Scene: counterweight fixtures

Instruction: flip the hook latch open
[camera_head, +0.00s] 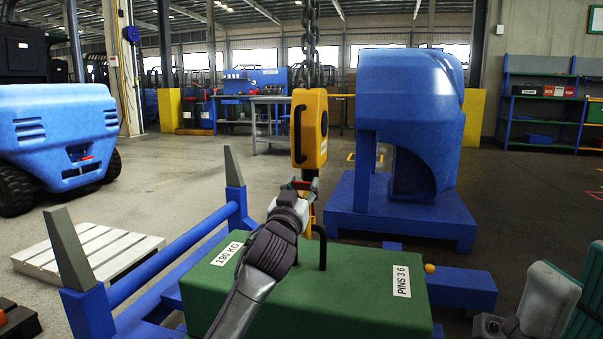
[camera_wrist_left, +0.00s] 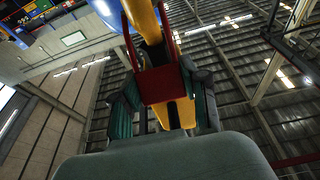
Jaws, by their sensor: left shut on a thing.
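The yellow hook block (camera_head: 310,128) hangs on a dark chain in the middle of the head view. Its hook (camera_head: 312,205) hangs below it and is mostly hidden by my left gripper. My left gripper (camera_head: 302,186) is at the hook's upper part, shut on the red latch. In the left wrist view the red latch (camera_wrist_left: 172,80) lies in front of the yellow hook (camera_wrist_left: 183,112), between the two fingers of the gripper (camera_wrist_left: 166,105). My right gripper (camera_head: 560,300) shows only partly at the lower right; its finger opening is not clear.
A green counterweight (camera_head: 340,290), marked 190 KG and PINS 3.6, sits below the hook with a black lifting loop (camera_head: 322,246). A blue frame with upright posts (camera_head: 172,240) surrounds it. A blue machine body (camera_head: 410,110) stands behind; a white pallet (camera_head: 90,250) lies left.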

